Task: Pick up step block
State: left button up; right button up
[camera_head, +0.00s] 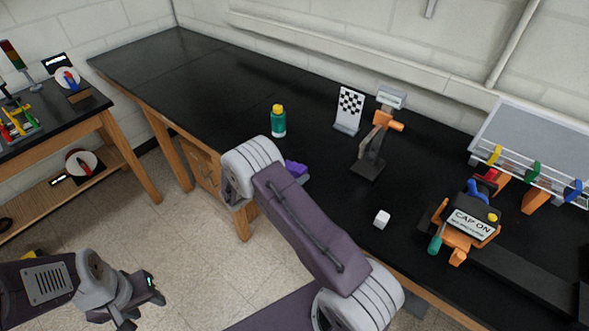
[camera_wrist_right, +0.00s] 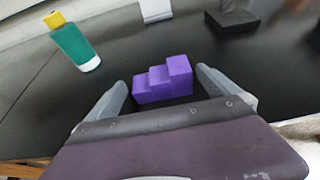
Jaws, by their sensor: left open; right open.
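The purple step block (camera_wrist_right: 163,82) stands on the black table in the right wrist view, its steps rising to the right. In the head view only part of the step block (camera_head: 297,168) shows beside my right arm. My right gripper (camera_wrist_right: 161,77) is open, with a finger on either side of the block; I cannot tell whether they touch it. In the head view my right gripper is hidden behind its arm. My left gripper (camera_head: 146,300) is open and empty, over the floor at the lower left.
A green bottle with a yellow cap (camera_head: 278,121) stands behind the block. The table's back left is clear.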

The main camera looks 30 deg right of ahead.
aim_at(294, 166)
jog(key=x, duration=0.3)
jog(key=shift+a, duration=0.15)
jog(key=c, duration=1.4)
notch_tip(294, 166, up, 4)
jog(key=shift+s+r+b, duration=0.1)
jog(key=shift+r+b, duration=0.05)
jog(key=shift+b, duration=0.3)
jog(key=s+d+r, duration=0.1)
jog(key=s+r, duration=0.1)
jog(key=s, duration=0.1)
jog(key=s+d+r+b, duration=0.1)
jog(key=s+d+r, duration=0.1)
jog(key=s, duration=0.2)
jog(key=s+d+r, duration=0.2)
jog(key=s, duration=0.1)
jog(key=shift+s+d+r+b, duration=0.15)
jog(key=shift+s+r+b, duration=0.05)
jog(key=shift+r+b, duration=0.15)
